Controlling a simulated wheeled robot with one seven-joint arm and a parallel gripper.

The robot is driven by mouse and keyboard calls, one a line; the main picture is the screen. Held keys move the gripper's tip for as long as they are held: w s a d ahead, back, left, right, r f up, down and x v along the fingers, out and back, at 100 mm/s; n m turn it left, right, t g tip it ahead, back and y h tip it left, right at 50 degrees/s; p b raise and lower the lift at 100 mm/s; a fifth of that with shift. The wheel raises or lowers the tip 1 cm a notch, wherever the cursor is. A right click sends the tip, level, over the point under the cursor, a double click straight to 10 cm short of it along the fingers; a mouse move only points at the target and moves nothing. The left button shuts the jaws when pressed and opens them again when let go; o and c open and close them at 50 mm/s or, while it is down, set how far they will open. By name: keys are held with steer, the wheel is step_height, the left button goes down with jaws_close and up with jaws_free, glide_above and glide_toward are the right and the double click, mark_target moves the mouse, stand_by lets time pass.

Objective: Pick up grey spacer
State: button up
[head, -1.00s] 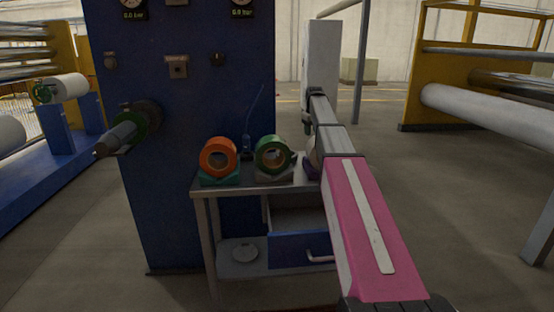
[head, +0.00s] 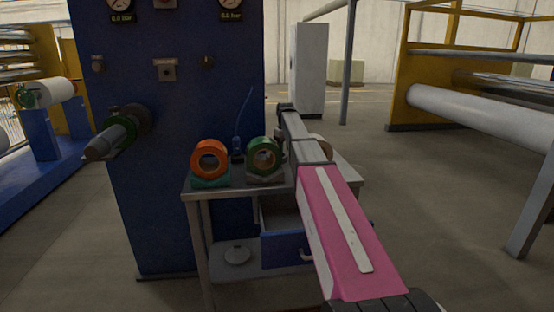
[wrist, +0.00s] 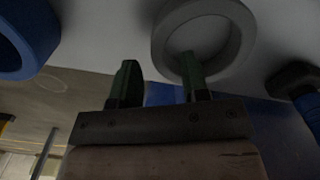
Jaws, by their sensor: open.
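A grey ring, which looks like the grey spacer (wrist: 236,42), lies on a pale surface at the top of the wrist view. My gripper (wrist: 158,78) shows there with two green fingers spread apart and nothing between them. The right finger overlaps the ring's near rim, its tip in front of the hole. I cannot tell whether it touches. The left finger is left of the ring.
A blue ring (wrist: 42,62) lies left of the grey one; a dark tool with a blue part (wrist: 305,104) is at right. On the table stand an orange roll (head: 196,160) and a green roll (head: 252,160). A blue drawer (head: 285,250) below is open. A blue cabinet (head: 170,220) stands behind.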

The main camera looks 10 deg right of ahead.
mark_target(285, 153)
step_height(285, 153, down, 3)
steer(key=shift+f, duration=0.2)
jaws_close()
